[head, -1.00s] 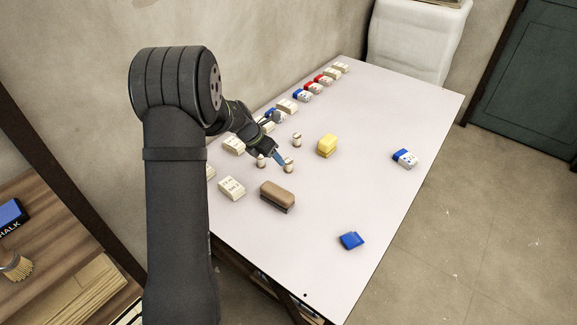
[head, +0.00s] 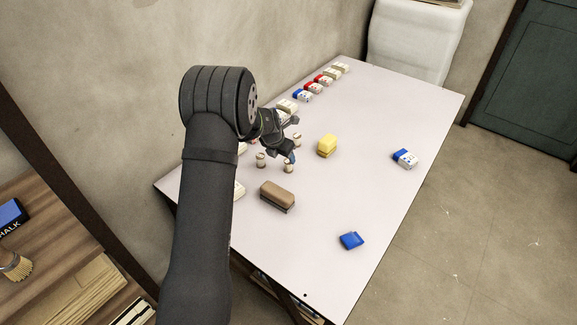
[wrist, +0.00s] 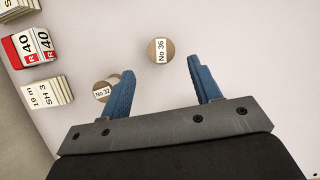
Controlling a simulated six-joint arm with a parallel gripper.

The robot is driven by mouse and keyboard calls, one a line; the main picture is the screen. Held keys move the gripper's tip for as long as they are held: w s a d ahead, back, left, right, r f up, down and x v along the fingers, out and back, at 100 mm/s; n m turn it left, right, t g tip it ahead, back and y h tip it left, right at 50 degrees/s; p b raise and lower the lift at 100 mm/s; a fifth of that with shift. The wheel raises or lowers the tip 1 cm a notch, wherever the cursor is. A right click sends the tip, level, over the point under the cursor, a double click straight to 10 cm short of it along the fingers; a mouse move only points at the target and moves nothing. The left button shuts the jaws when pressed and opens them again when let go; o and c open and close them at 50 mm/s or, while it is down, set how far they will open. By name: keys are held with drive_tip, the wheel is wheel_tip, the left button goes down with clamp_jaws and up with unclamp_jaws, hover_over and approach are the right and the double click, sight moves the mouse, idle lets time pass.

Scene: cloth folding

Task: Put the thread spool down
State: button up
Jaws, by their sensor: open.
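Three small thread spools with pale labels stand on the table in the head view: a left one (head: 261,160), a near one (head: 288,167) and a far one (head: 297,139). My gripper (head: 293,157) is close above the near spool; its blue fingers partly overlap that spool's top. In the wrist view my gripper (wrist: 161,66) is open, with nothing held between its fingers. A spool marked No 36 (wrist: 160,50) shows just beyond the gap between the fingertips. A spool marked No 32 (wrist: 102,92) shows beside the left finger, which partly covers it.
A brown block (head: 277,195) lies in front of the spools and a yellow block (head: 327,145) to their right. A blue packet (head: 351,240) and a blue-white box (head: 404,158) lie farther right. Boxes (head: 318,85) line the back edge. The table's right side is mostly clear.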

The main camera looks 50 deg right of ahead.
sight(287, 161)
drive_tip(key=shift+x, duration=3.55)
drive_tip(key=shift+s, duration=0.15)
drive_tip(key=c, duration=1.1)
drive_tip(key=shift+r, duration=0.1)
drive_tip(key=shift+c, duration=0.2)
